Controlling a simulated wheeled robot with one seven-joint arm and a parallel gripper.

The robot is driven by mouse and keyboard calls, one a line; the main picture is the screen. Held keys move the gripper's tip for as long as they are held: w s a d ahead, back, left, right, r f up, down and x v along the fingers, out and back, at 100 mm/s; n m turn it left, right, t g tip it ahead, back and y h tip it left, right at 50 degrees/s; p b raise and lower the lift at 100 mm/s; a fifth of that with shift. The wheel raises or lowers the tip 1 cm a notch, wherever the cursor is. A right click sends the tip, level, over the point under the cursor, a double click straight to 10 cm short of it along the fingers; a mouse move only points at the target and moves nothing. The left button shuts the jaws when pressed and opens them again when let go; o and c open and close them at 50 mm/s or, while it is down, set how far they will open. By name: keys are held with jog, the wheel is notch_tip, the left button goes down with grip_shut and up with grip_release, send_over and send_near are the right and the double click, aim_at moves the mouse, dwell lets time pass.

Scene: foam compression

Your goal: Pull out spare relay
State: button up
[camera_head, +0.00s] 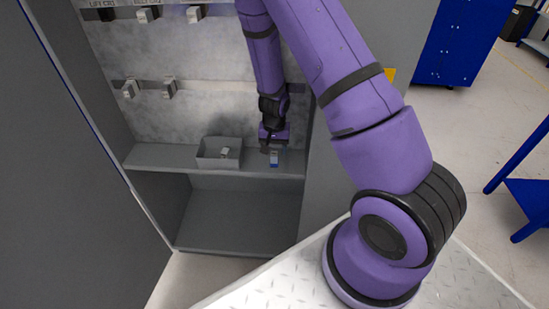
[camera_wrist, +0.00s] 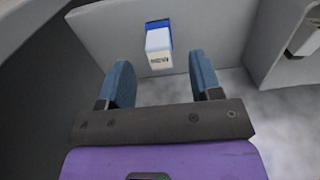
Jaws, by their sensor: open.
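The spare relay (camera_wrist: 159,52) is a white block marked NEW, with a blue part behind it, near the top middle of the wrist view. In the head view it shows as a small blue and white piece (camera_head: 274,159) on the cabinet shelf (camera_head: 165,160). My gripper (camera_wrist: 162,80) is open and empty. Its two blue finger pads stand left and right of the relay in the wrist view, with the relay beyond the fingertips and apart from them. In the head view my gripper (camera_head: 272,147) is right above the relay.
A grey open bin (camera_head: 207,163) with a small relay (camera_head: 226,152) inside stands left of my gripper; its wall is at the right in the wrist view. Relays (camera_head: 169,88) sit on rails on the back panel. The cabinet's right wall (camera_head: 318,130) is close by.

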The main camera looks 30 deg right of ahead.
aim_at(274, 153)
jog(key=shift+f, duration=1.85)
grip_shut()
jog(key=shift+r, duration=0.1)
jog(key=shift+r, duration=2.9)
